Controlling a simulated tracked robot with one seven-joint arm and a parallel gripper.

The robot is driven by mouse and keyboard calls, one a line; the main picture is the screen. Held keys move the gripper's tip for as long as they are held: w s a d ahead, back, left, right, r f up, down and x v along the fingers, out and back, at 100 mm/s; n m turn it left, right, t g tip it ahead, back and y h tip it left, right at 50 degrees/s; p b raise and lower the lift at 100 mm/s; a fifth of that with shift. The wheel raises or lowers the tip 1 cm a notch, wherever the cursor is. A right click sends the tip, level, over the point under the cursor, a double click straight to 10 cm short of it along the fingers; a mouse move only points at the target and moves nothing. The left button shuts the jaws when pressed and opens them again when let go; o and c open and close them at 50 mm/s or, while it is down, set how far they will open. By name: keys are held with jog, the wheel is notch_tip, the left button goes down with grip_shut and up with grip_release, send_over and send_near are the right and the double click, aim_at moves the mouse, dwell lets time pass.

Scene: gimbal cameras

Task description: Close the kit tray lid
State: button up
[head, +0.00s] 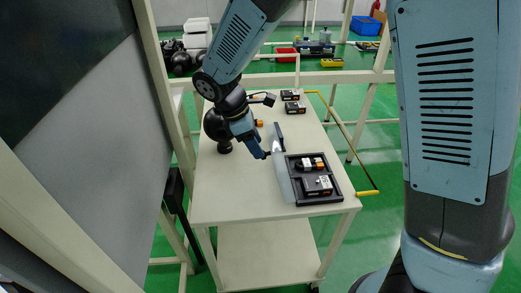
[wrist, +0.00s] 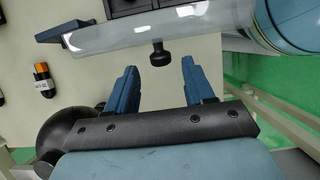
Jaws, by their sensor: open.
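My gripper (head: 264,154) is at the left of the lid. In the wrist view my gripper (wrist: 160,68) is open, with the knob in the gap near the fingertips. I cannot tell whether either finger touches the knob.
Two small boxes (head: 292,107) sit at the far end of the cart top (head: 245,190). An orange-capped part (wrist: 42,78) lies left of my gripper. A grey panel (head: 75,120) and cream frame posts stand close on the left. The cart's near left area is bare.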

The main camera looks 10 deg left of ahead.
jog(key=shift+x, duration=1.55)
jog(key=shift+c, duration=0.4)
jog(key=shift+r, duration=0.1)
grip_shut()
jog(key=shift+d, duration=0.1)
